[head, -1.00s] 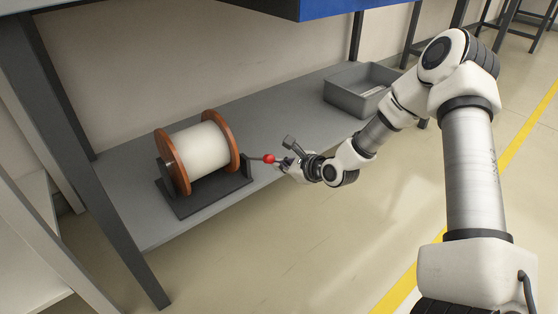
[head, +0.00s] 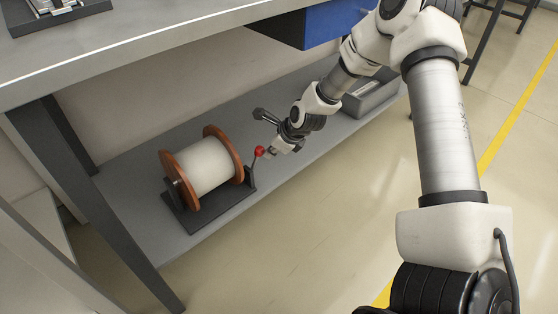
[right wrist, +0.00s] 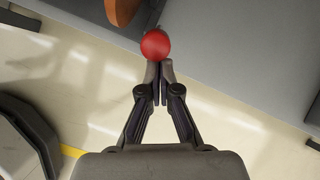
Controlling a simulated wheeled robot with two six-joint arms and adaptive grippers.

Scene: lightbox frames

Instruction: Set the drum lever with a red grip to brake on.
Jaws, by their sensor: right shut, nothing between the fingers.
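The drum (head: 207,165), a white roll between orange-brown end discs, sits in a dark stand (head: 205,212) on the grey lower shelf. Its lever (head: 253,164) rises steeply from the stand's right end and carries a round red grip (head: 260,151). My right gripper (head: 269,153) is right beside the red grip, on its right. In the right wrist view its fingertips (right wrist: 160,66) are together with nothing between them, at the near side of the red grip (right wrist: 155,45); they look in contact with it. My left gripper is not in view.
The lower shelf (head: 130,190) lies under a grey worktop (head: 150,35) with a blue drawer (head: 335,22). A grey bin (head: 372,98) stands on the shelf to the right. A dark table leg (head: 110,225) is at the left. Floor in front is clear.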

